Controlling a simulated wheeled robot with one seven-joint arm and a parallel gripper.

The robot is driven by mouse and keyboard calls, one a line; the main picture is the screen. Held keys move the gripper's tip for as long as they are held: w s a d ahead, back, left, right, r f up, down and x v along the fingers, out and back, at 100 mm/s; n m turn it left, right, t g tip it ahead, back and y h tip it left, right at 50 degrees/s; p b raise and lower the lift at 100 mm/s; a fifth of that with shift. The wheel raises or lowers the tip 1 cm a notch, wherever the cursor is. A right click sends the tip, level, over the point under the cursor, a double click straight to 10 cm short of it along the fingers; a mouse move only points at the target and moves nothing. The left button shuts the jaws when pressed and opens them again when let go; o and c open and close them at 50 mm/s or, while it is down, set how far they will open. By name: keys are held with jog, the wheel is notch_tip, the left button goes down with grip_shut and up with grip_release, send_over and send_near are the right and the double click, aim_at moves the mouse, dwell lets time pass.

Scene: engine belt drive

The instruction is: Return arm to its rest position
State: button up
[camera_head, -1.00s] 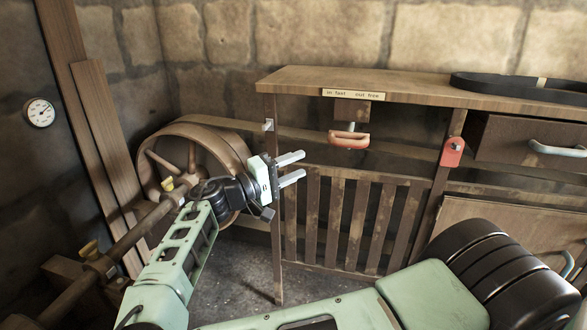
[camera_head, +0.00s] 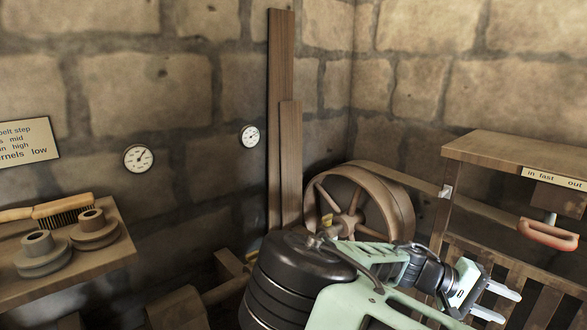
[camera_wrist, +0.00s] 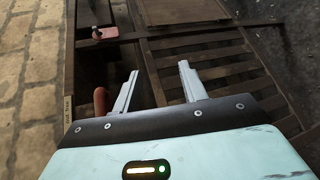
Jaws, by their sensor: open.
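My gripper (camera_head: 507,304) is at the lower right in the head view, its two pale fingers pointing right, apart and with nothing between them. It stands in front of the slatted wooden front of the bench. In the wrist view my gripper (camera_wrist: 157,88) is open and empty, with the slats (camera_wrist: 210,65) beyond its fingers. A red handle (camera_head: 548,233) hangs under the bench edge to the upper right of the gripper; it also shows in the wrist view (camera_wrist: 100,101), just left of the left finger, apparently apart from it.
A large spoked wheel (camera_head: 345,215) with a flat belt (camera_head: 420,184) stands behind my arm. The wooden bench (camera_head: 500,150) is at the right. At the left, a shelf (camera_head: 70,273) holds two stepped pulleys and a brush (camera_head: 62,208). Planks (camera_head: 290,150) lean on the wall near gauges (camera_head: 139,158).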

jog(key=s+a+n+y+p, duration=0.2)
jog(key=s+a+y, duration=0.3)
jog(key=a, duration=0.3)
jog(key=s+a+n+y+p, duration=0.2)
jog(key=s+a+y, duration=0.25)
jog(key=a, duration=0.25)
jog(key=s+a+r+n+t+y+p, duration=0.2)
jog(key=s+a+r+n, duration=0.1)
jog(key=a+r, duration=0.4)
jog(key=s+a+r+n+t+y+p, duration=0.2)
jog(key=s+a+r, duration=0.4)
jog(key=r, duration=0.7)
jog(key=shift+a+n+t+y+p, duration=0.4)
jog(key=shift+n+t, duration=0.1)
jog(key=shift+t, duration=0.2)
jog(key=shift+s, duration=0.1)
